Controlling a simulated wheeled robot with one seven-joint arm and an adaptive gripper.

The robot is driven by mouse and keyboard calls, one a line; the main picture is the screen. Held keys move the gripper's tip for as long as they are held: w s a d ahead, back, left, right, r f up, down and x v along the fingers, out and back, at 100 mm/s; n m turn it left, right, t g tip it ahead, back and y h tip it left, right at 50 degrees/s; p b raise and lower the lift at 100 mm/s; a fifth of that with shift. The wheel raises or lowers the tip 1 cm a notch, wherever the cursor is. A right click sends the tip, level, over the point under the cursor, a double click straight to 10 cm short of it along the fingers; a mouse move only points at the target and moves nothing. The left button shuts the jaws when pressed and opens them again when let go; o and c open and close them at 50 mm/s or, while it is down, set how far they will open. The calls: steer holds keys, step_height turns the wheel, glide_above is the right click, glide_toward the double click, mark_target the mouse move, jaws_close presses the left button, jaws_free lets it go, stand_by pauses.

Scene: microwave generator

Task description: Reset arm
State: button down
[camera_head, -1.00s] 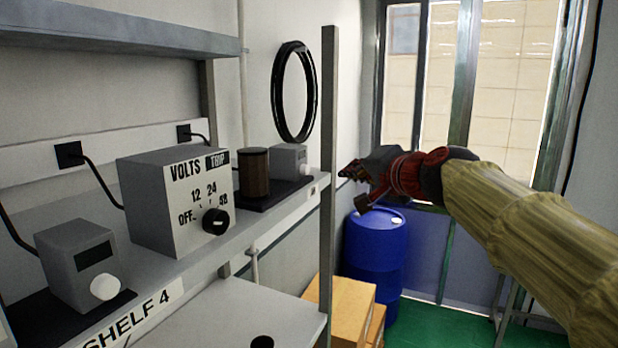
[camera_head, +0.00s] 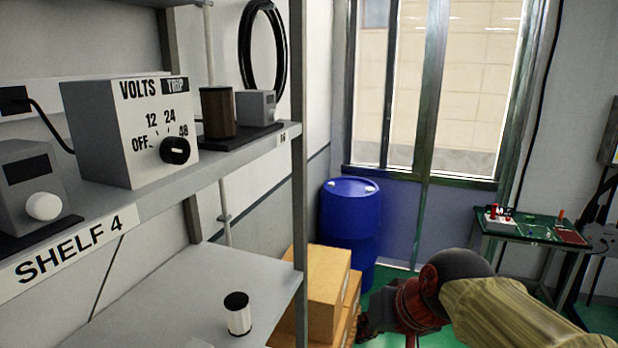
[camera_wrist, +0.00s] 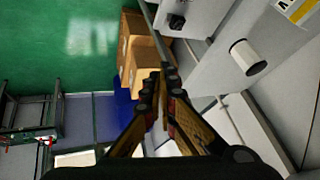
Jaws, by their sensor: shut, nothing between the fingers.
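My arm, in a tan sleeve, reaches in from the lower right of the head view. My gripper shows at its end, low in the picture, in front of the green floor and right of the cardboard boxes; its tips are partly cut off by the bottom edge there. In the wrist view my gripper (camera_wrist: 162,98) has its fingers together with nothing between them. It touches nothing that I can see.
Shelf 4 (camera_head: 70,245) at left holds a volts box (camera_head: 130,130) with a dial. A white-and-black cylinder (camera_head: 238,315) stands on the lower shelf. Cardboard boxes (camera_head: 322,285), a blue barrel (camera_head: 350,225) and a green-topped table (camera_head: 530,228) stand beyond. Green floor is open between barrel and table.

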steer(key=s+d+f+h+b, duration=0.1)
steer(key=s+d+f+b, duration=0.3)
steer(key=s+f+b, duration=0.3)
steer(key=s+d+f+h+b, duration=0.1)
steer(key=s+d+f+b, duration=0.3)
steer(key=f, duration=1.2)
steer(key=shift+s+d+n+g+h+b, duration=0.3)
steer(key=shift+s+h+b, duration=0.1)
steer(key=shift+s+b, duration=1.75)
steer(key=shift+s+f+p, duration=0.1)
steer(key=shift+s+p, duration=0.15)
steer(key=shift+p, duration=0.05)
